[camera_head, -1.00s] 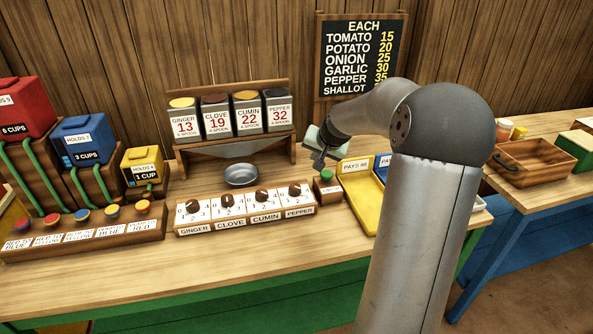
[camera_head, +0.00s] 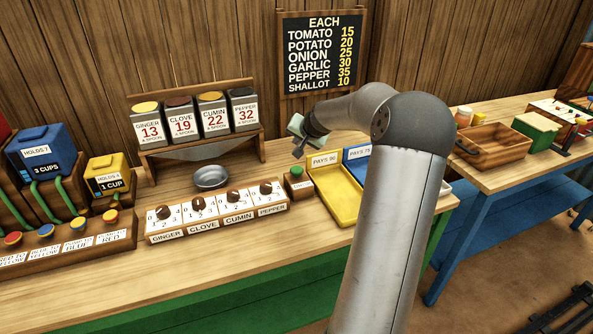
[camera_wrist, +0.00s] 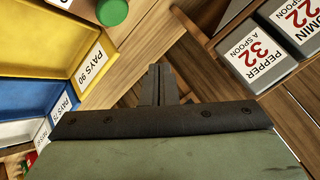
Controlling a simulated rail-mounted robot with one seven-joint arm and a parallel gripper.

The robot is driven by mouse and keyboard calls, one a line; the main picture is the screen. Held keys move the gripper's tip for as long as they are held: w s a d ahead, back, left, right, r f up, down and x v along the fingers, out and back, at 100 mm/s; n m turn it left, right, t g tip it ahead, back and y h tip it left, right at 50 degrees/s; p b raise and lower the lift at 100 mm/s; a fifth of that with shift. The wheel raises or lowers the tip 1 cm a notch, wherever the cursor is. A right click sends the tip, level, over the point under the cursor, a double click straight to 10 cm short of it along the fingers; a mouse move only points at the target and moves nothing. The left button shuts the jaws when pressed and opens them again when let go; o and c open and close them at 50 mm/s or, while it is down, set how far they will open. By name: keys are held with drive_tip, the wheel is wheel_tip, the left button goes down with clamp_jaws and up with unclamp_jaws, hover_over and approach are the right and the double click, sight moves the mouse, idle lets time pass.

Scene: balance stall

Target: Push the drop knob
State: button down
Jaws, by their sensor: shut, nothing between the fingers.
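The drop knob is a green round button (camera_head: 296,170) on a small wooden block (camera_head: 298,186), right of the spice dial panel in the head view. It also shows at the top of the wrist view (camera_wrist: 112,12). My gripper (camera_head: 298,152) is shut and empty. It hangs above and behind the green knob, apart from it. In the wrist view its closed fingers (camera_wrist: 160,85) point toward the counter and the wooden wall, with the knob above and to the left of them. The label on the block is too small to read.
The spice rack (camera_head: 200,140) stands at the back left. A metal bowl (camera_head: 210,178) sits before it, behind the dial panel (camera_head: 217,212). The yellow PAYS 90 tray (camera_head: 333,200) and blue PAYS 75 tray (camera_head: 356,160) lie right of the knob.

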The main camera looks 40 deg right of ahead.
drive_tip(key=b, duration=0.3)
hover_over(296, 168)
drive_tip(key=s, duration=0.1)
drive_tip(key=f, duration=0.6)
drive_tip(key=shift+s+a+f, duration=0.15)
drive_tip(key=shift+s+f, duration=0.05)
drive_tip(key=shift+f+b, duration=0.55)
drive_tip(key=shift+f, duration=0.05)
idle(0.8)
drive_tip(key=shift+f+b, duration=0.4)
drive_tip(key=shift+b, duration=0.15)
drive_tip(key=shift+f+b, duration=0.65)
drive_tip(key=shift+f, duration=0.15)
idle(0.6)
drive_tip(key=shift+r, duration=0.1)
drive_tip(key=shift+r+p, duration=0.55)
drive_tip(key=shift+r, duration=0.55)
